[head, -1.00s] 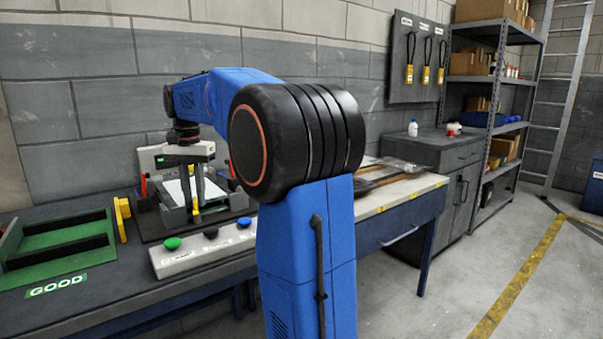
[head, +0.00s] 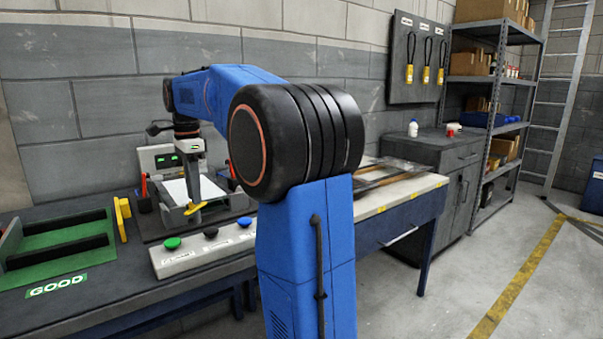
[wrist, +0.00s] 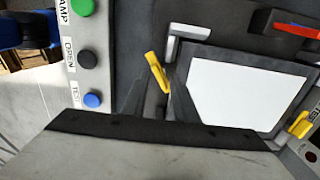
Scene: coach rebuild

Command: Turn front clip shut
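The front clip is a yellow lever (head: 194,209) at the near edge of the fixture (head: 186,212). It also shows in the wrist view (wrist: 156,72), where it lies slanted between my fingertips. My gripper (wrist: 156,78) points down over it, its two dark fingers on either side with a gap between them. It looks open around the clip; any contact with a finger is hard to make out. In the head view my gripper (head: 193,198) hides part of the clip. A white sheet or panel (wrist: 245,92) lies in the fixture. A second yellow clip (wrist: 300,124) sits at its right in the wrist view.
A button box with green, black and blue buttons (head: 180,262) stands just in front of the fixture. A lit display unit (head: 158,158) stands behind it. Red-handled clamps flank the fixture; one shows in the wrist view (wrist: 298,28). A green GOOD tray (head: 60,240) is left.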

